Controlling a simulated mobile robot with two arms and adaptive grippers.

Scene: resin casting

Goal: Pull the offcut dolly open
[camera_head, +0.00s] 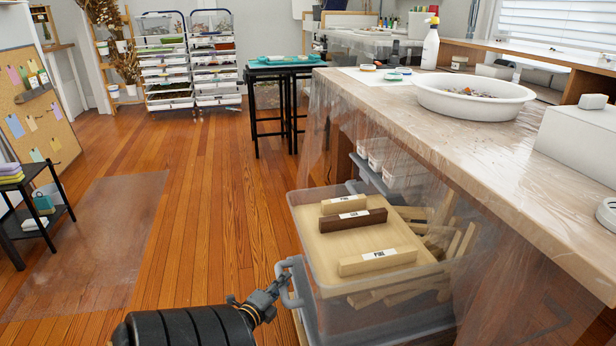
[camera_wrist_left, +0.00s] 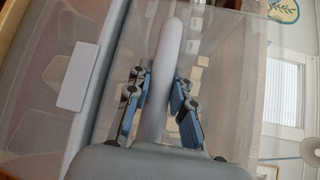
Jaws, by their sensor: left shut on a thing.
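The offcut dolly (camera_head: 307,309) stands partly under the plastic-draped workbench, with a clear bin of wood offcuts on it. Labelled wooden blocks lie on the board on top of the bin. The dolly's grey bar handle (camera_head: 284,283) sticks out at its left side. My left gripper (camera_head: 276,288) comes in from the bottom and is shut on this handle. In the left wrist view the handle (camera_wrist_left: 173,70) runs between the two fingers (camera_wrist_left: 160,105), one on each side of it. My right gripper does not show.
The workbench (camera_head: 440,118) with a white basin (camera_head: 474,96) fills the right side. Wooden floor (camera_head: 215,220) lies open to the left of the dolly, with a clear floor mat (camera_head: 95,240). A small black shelf (camera_head: 35,215) stands at the far left, and black stools (camera_head: 283,100) stand behind.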

